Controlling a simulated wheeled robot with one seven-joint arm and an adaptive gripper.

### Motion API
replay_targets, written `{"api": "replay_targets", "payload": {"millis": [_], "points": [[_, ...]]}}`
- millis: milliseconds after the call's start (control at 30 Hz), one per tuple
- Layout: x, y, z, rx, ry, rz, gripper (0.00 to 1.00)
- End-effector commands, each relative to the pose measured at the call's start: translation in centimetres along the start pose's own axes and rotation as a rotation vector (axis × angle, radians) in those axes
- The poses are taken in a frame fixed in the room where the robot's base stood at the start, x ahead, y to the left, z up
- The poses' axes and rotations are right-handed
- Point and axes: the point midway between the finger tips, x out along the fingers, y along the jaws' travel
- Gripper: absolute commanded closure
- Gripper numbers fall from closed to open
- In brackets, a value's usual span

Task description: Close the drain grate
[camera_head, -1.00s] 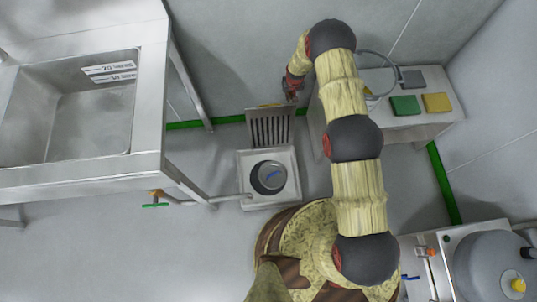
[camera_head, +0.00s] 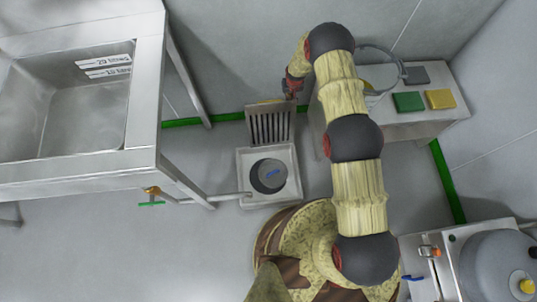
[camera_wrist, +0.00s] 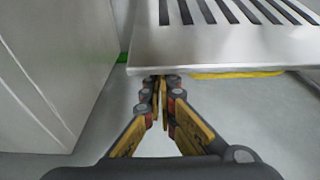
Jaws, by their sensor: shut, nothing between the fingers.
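The slotted metal drain grate (camera_head: 270,123) is tilted up, open, at the back edge of the square floor drain (camera_head: 245,170). My gripper (camera_head: 290,93) is near the upper right corner of the raised grate. In the wrist view the grate (camera_wrist: 225,45) spans the top, and my gripper (camera_wrist: 162,82) is shut and empty with its fingertips at or just under the grate's near edge. I cannot tell whether they touch it.
A steel sink (camera_head: 80,100) stands left, with a pipe (camera_head: 215,198) running to the drain. A bench (camera_head: 430,122) at the right holds a bucket (camera_head: 375,75) and coloured pads. A yellow strip (camera_wrist: 235,75) shows under the grate's edge.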

Motion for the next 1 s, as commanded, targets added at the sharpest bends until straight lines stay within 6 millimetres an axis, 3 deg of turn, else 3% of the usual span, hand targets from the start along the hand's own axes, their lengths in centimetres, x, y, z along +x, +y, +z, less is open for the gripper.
{"api": "replay_targets", "payload": {"millis": [433,1000], "points": [[0.2,0.0,0.3,0.000,-0.001,0.000,1.00],[-0.6,0.0,3.4,0.000,-0.003,0.000,1.00]]}}
